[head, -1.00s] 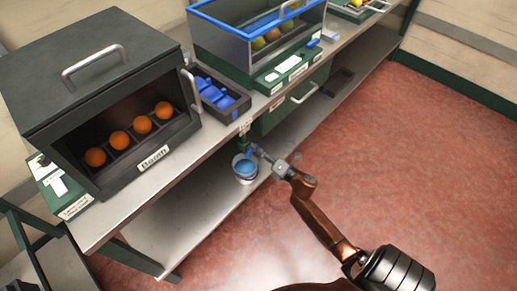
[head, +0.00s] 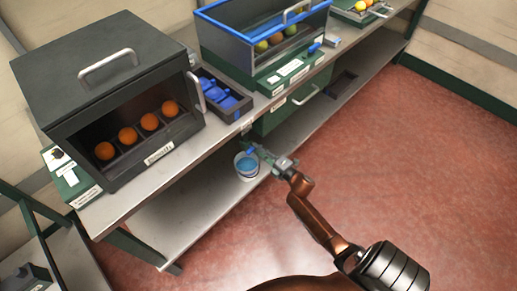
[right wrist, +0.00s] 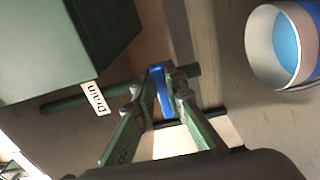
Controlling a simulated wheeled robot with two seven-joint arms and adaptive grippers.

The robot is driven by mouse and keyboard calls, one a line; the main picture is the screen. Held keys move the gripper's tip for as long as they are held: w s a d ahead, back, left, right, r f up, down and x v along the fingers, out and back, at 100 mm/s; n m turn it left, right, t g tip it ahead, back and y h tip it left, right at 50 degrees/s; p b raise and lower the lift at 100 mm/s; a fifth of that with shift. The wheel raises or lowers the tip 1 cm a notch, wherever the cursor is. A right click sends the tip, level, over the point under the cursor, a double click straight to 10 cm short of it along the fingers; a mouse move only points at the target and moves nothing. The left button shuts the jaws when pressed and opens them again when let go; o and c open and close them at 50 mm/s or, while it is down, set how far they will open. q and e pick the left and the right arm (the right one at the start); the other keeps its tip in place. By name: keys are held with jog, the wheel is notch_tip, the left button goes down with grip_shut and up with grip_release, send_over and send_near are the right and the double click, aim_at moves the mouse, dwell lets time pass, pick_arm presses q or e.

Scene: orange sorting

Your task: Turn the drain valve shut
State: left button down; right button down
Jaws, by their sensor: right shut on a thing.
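The drain valve shows in the right wrist view as a blue handle (right wrist: 162,90) on a dark green pipe (right wrist: 80,98), beside a white label reading "Drain" (right wrist: 96,98). My right gripper (right wrist: 160,98) has its green fingers on both sides of the blue handle and is shut on it. In the head view my right gripper (head: 262,151) reaches in from the lower right to the front edge of the bench, where the valve is small and mostly hidden. A bucket (head: 238,168) with blue liquid stands on the lower shelf beside it. My left gripper is not in view.
A dark box (head: 100,75) with several oranges stands on the bench (head: 165,177) at left. A blue-rimmed tank (head: 225,45) with fruit stands to its right. A dark tray (head: 222,95) with blue pieces lies between them. The red floor (head: 430,160) at right is clear.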

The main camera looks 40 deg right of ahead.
jog(key=shift+d+f, duration=0.1)
jog(key=c, duration=2)
grip_release()
jog(key=shift+o, duration=0.2)
jog(key=shift+s, duration=0.15)
jog(key=s, duration=1.1)
jog(key=shift+s+d, duration=0.35)
jog(key=shift+d, duration=0.1)
